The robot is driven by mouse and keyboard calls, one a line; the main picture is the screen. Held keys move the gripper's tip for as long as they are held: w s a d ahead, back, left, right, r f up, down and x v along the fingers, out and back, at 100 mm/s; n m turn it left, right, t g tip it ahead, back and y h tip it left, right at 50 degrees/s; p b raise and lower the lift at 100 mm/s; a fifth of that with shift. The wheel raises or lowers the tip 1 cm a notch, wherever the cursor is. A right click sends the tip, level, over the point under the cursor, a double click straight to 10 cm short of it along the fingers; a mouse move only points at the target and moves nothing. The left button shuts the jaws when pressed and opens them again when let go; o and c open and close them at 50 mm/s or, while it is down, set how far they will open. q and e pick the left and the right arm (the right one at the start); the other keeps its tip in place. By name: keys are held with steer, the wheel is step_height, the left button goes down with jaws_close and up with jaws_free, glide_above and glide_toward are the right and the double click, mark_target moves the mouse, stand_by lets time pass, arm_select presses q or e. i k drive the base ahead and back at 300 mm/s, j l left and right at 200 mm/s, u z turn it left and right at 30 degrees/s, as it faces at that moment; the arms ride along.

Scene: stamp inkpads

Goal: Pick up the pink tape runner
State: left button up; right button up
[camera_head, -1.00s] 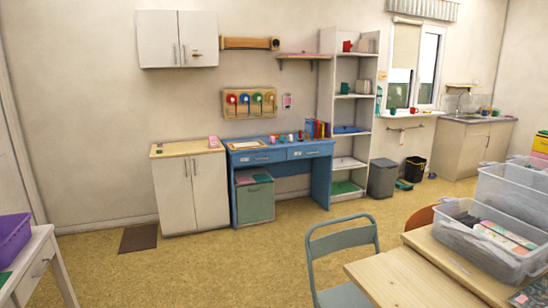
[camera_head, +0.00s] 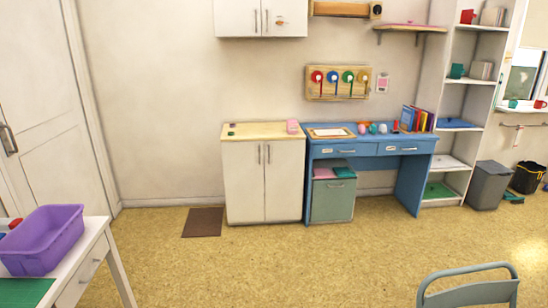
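A small pink object (camera_head: 292,126) lies on the right end of the wooden top of the white cabinet (camera_head: 263,182), beside the blue desk. It is too small to tell whether it is the pink tape runner. No other thing in view can be clearly made out as a tape runner. Neither of my grippers is in view.
The blue desk (camera_head: 410,188) holds a framed board, small items and books (camera_head: 417,119). A purple bin (camera_head: 43,240) stands on a white table at the left. A grey-green chair (camera_head: 468,292) is at the lower right. The floor (camera_head: 270,265) before the cabinet is open.

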mark_target(361, 128)
steer(key=i, duration=1.75)
steer(key=i+z, duration=0.45)
steer(key=i+j+z, duration=0.1)
steer(key=i+z, duration=0.3)
steer(key=i, duration=0.3)
steer(key=i+j+z, duration=0.45)
steer(key=i+l+z, duration=0.25)
steer(key=i, duration=0.3)
steer(key=i+z, duration=0.2)
steer(key=i, duration=0.4)
